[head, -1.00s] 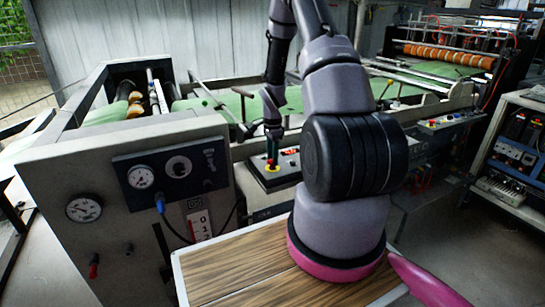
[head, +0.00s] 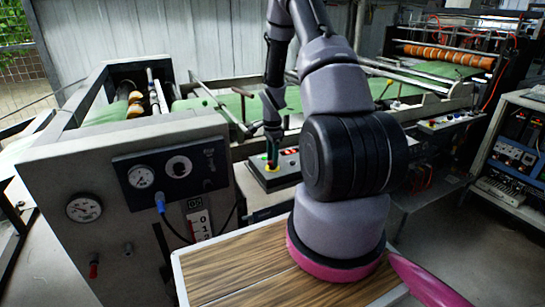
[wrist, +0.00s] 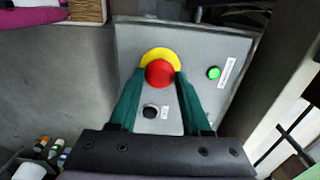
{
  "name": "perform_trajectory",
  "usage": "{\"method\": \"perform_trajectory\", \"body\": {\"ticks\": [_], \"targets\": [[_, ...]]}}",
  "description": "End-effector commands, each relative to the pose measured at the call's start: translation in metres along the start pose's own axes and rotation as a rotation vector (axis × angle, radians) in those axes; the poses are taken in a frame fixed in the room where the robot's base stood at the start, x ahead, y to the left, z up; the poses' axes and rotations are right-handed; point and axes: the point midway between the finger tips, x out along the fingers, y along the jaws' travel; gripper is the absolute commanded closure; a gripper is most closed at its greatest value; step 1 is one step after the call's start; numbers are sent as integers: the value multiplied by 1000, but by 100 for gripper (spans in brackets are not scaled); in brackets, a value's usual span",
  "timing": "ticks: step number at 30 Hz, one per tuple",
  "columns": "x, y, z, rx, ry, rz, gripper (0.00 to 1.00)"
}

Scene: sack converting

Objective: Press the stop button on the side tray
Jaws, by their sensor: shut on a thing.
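The stop button (wrist: 159,73) is a round red mushroom head on a yellow ring (wrist: 158,54). It sits on the grey side tray panel (wrist: 212,110), which also shows in the head view (head: 291,170). My gripper (wrist: 160,76) has its two dark green fingers on either side of the red head, and the jaws are shut on it. In the head view my gripper (head: 272,160) points down at the tray, and its fingers mostly hide the button.
A lit green button (wrist: 213,73) and a black button (wrist: 150,111) share the panel. The machine cabinet with gauges (head: 85,208) stands to the left in the head view. A wood-topped table (head: 235,270) is in front.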

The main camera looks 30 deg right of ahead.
Motion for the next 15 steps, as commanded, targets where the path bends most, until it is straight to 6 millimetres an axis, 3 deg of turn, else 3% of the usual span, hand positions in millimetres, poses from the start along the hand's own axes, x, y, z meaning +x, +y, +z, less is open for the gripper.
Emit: {"method": "perform_trajectory", "body": {"ticks": [7,8,10,15], "targets": [[3,0,0,-1,0,-1,100],[3,0,0,-1,0,0,49],[3,0,0,-1,0,0,22],[3,0,0,-1,0,0,21]]}}
